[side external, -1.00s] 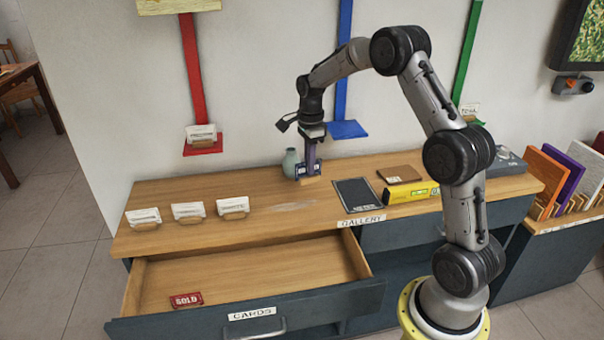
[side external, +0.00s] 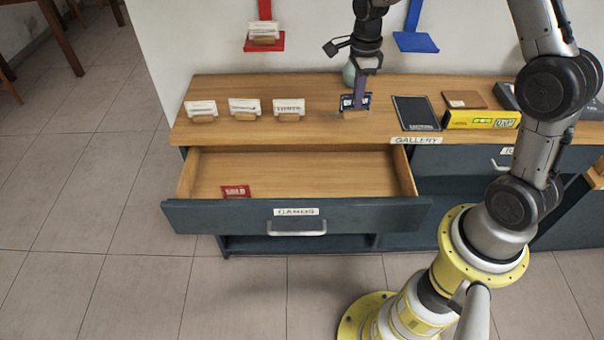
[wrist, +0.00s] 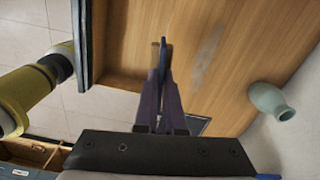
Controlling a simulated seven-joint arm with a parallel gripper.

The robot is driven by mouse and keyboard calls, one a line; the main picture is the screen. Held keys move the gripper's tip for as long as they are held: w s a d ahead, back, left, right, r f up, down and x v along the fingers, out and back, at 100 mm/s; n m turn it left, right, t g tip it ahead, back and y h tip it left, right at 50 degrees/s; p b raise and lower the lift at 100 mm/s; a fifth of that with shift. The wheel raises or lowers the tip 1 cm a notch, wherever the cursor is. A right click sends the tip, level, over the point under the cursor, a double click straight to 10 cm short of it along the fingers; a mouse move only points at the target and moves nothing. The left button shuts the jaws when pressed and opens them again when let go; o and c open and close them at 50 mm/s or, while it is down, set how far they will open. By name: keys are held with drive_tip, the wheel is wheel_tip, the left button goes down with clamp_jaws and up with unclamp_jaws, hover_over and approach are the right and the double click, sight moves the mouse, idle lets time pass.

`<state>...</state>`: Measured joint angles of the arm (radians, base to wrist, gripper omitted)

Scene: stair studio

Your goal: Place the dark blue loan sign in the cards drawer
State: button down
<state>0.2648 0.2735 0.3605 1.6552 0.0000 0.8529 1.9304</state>
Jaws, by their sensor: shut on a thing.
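The dark blue loan sign (side external: 346,102) is upright at a small wooden block stand (side external: 355,114) on the counter, right of the row of white cards. My gripper (side external: 360,97) points down and is shut on the sign. In the wrist view the sign (wrist: 163,50) shows edge-on between the purple fingers (wrist: 162,88), beside the wooden block. I cannot tell whether the sign is clear of the block. The cards drawer (side external: 295,213) is pulled open below the counter. A red SOLD sign (side external: 237,191) lies flat in it at the front left.
White cards in wooden holders (side external: 245,107) stand on the counter to the left. A pale green vase (side external: 348,72) is behind my gripper. A dark tablet-like panel (side external: 416,112) and a yellow box (side external: 482,119) are to the right. The drawer's middle and right are bare.

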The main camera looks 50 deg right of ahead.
drive_tip(key=w+a+f+m, duration=0.1)
drive_tip(key=w+a+f, duration=0.2)
drive_tip(key=a+f, duration=0.45)
drive_tip(key=w+a+f, duration=0.2)
drive_tip(key=a+f, duration=0.3)
drive_tip(key=a, duration=0.5)
drive_tip(key=shift+w+a+f, duration=0.1)
drive_tip(key=shift+a+f, duration=0.05)
drive_tip(key=shift+f, duration=1.6)
drive_tip(key=shift+s+a+f, duration=0.1)
drive_tip(key=shift+a+f, duration=0.1)
drive_tip(key=shift+f, duration=1.6)
drive_tip(key=shift+w+a+f, duration=0.1)
drive_tip(key=shift+a+f, duration=0.05)
drive_tip(key=shift+f, duration=1.6)
drive_tip(key=shift+f, duration=0.15)
drive_tip(key=c, duration=1)
unclamp_jaws()
wheel_tip(320, 180, up, 12)
drive_tip(key=shift+r, duration=0.25)
